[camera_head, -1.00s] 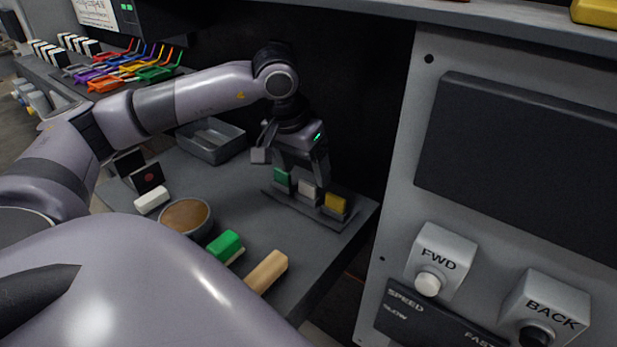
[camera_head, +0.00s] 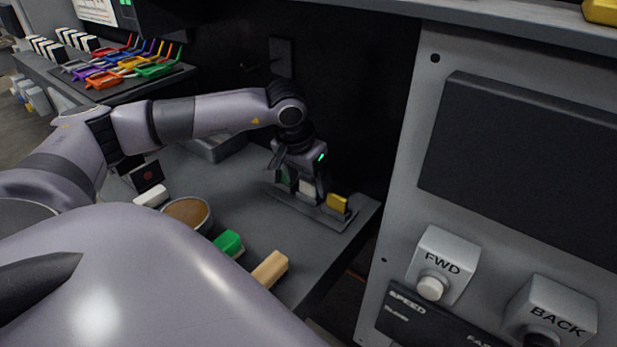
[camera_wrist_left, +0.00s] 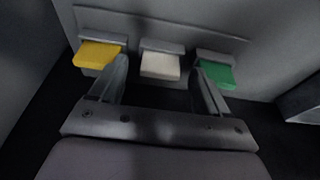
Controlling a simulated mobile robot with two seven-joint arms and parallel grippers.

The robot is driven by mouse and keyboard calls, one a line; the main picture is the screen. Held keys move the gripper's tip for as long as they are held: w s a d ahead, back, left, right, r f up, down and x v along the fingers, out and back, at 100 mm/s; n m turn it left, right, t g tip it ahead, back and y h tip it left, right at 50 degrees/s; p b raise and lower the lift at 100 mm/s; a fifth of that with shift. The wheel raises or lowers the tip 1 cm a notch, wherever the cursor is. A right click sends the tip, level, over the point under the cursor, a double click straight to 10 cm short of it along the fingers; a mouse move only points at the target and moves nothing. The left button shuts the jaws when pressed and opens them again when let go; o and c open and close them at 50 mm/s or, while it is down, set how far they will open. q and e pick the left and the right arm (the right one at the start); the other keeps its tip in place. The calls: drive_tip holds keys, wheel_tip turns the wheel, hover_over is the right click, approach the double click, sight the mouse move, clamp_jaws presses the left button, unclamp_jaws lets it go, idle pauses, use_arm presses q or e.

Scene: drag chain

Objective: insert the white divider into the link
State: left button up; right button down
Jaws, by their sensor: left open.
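The white divider (camera_head: 306,187) stands in the middle of a dark rack (camera_head: 326,215) on the grey table, between a yellow divider (camera_head: 338,203) and a green one (camera_head: 284,176). My left gripper (camera_head: 304,188) is lowered over it, open. In the left wrist view the white divider (camera_wrist_left: 160,64) lies between and ahead of the two fingers (camera_wrist_left: 160,84), with gaps on both sides. The fingers partly cover the green divider in the head view. My right gripper is not in view.
Colored links (camera_head: 130,68) lie on a bench at the far left. A round brown-topped bowl (camera_head: 187,212), a green-and-white block (camera_head: 229,243) and a tan block (camera_head: 270,268) are on the table. A control panel with FWD and BACK buttons (camera_head: 431,288) stands to the right.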

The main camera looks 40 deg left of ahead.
use_arm(q)
drive_tip(key=c, duration=1.1)
